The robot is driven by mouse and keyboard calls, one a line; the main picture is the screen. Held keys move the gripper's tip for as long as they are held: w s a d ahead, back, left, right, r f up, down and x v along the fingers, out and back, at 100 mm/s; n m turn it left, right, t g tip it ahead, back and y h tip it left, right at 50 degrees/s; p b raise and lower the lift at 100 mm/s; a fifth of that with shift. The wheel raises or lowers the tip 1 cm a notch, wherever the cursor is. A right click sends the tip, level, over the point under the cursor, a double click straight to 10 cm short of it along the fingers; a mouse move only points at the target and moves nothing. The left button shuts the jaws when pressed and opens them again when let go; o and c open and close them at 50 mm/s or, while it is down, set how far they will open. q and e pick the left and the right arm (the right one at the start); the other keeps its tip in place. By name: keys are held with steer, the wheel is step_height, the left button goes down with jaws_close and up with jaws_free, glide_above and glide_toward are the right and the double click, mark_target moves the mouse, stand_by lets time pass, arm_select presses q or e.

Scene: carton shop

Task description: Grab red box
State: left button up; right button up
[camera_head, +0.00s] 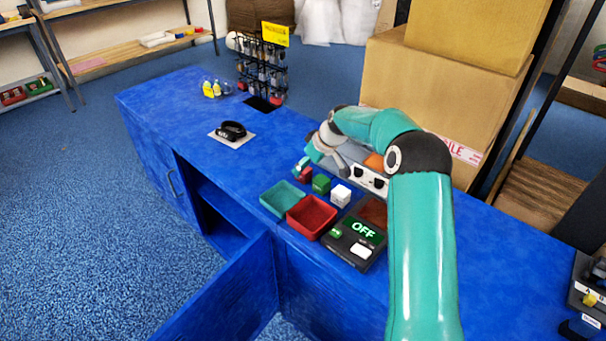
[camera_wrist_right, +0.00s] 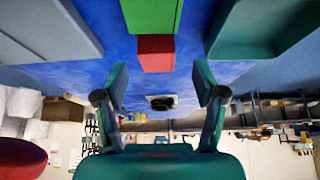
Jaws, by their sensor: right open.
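The small red box (camera_head: 305,175) sits on the blue counter, beside the small green box (camera_head: 321,184). My right gripper (camera_head: 308,160) is open and low over the counter next to the red box, partly covering it in the head view. In the right wrist view, the red box (camera_wrist_right: 156,53) is ahead of the open fingers (camera_wrist_right: 160,84), roughly centred between them, and nothing is held. The green box (camera_wrist_right: 151,14) shows right behind it. My left gripper is not in view.
A teal tray (camera_head: 279,198) and a red tray (camera_head: 309,217) stand close by, with a white box (camera_head: 341,195) beside them. A device reading OFF (camera_head: 358,243) sits nearer. A display rack (camera_head: 262,68) stands farther back. An open cabinet door (camera_head: 232,290) juts out in front.

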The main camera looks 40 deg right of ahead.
steer(key=x, duration=0.4)
steer(key=shift+s+d+f, duration=0.15)
steer(key=shift+d+f, duration=0.05)
steer(key=shift+f, duration=0.05)
steer(key=shift+c, duration=0.3)
jaws_close()
steer(key=shift+r, duration=0.15)
